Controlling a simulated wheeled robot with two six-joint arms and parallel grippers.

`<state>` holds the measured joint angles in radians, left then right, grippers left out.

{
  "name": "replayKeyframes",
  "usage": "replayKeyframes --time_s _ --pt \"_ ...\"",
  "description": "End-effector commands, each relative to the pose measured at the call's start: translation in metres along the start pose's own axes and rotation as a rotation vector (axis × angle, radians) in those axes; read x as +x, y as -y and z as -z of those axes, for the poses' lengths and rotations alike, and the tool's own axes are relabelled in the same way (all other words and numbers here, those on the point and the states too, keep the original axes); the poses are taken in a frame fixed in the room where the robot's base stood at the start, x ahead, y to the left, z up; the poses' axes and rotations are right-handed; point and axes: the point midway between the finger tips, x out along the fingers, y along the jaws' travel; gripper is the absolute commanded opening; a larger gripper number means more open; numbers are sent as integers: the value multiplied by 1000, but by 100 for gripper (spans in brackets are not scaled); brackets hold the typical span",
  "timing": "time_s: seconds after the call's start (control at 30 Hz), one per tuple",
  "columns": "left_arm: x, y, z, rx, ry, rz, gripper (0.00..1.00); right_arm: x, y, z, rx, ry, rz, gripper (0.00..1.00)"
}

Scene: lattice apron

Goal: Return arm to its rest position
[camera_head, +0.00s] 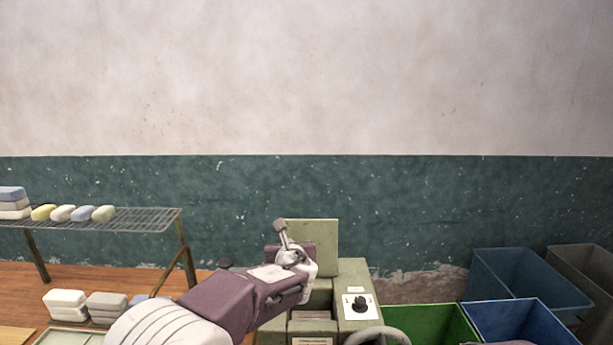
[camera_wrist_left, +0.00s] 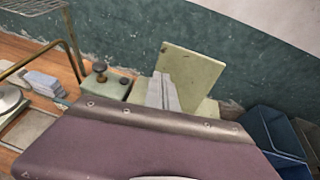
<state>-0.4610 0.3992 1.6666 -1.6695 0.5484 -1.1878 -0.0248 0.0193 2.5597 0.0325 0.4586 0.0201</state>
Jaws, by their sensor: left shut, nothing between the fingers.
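My left arm (camera_head: 225,300) comes in from the lower left of the head view, with a white segment and purple links. It reaches across the front of an olive-green machine (camera_head: 352,280). My left gripper (camera_wrist_left: 163,93) shows in the wrist view as pale fingers shut together with nothing between them. They appear in front of the machine's upright panel (camera_wrist_left: 188,72); the gap to it is unclear. In the head view the fingers are hard to make out at the end of the arm. My right gripper is in neither view.
A wire rack (camera_head: 150,219) with soap bars stands left over a wooden table (camera_head: 85,275); white stacks sit below it. The machine has a dial plate (camera_head: 359,307) and a grey curved handle (camera_head: 392,332). Green (camera_head: 432,318) and blue (camera_head: 515,312) bins stand right. Space above is clear.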

Motion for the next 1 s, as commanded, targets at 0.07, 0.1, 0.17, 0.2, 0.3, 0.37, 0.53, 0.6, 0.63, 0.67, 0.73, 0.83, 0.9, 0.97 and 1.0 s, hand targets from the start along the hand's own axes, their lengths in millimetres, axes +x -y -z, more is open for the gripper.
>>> replayKeyframes --time_s 0.07,0.1,0.17,0.2,0.3,0.37,0.53,0.6,0.63,0.67,0.73,0.83,0.9,0.97,1.0 --pt "5 -28 14 -41 -20 -46 0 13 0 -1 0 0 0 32" --pt "6 -43 22 -69 -37 -71 0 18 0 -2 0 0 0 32" --pt "7 -66 36 -121 -68 -111 0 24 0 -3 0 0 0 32" --pt "6 -82 47 -165 -91 -141 0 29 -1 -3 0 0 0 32" --pt "1 -124 86 -325 -163 -231 0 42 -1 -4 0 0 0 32" --pt "-7 -153 120 -474 -218 -305 0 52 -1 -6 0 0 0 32" --pt "-63 -220 248 -1142 -368 -638 0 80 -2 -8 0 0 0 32" --pt "-96 -228 302 -1482 -395 -823 0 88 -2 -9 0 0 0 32" --pt "-112 -227 323 -1631 -396 -912 0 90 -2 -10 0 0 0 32" --pt "-127 -224 341 -1777 -390 -1003 0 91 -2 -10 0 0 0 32" --pt "-160 -210 374 -2085 -349 -1224 0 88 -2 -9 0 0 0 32" --pt "-187 -191 400 -2413 -227 -1494 0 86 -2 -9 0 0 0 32" --pt "-187 -185 400 -2544 -147 -1568 0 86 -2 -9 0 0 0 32" --pt "-186 -185 400 -2581 -110 -1587 0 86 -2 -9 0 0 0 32" --pt "-186 -185 400 -2593 -97 -1594 0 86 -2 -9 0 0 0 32"
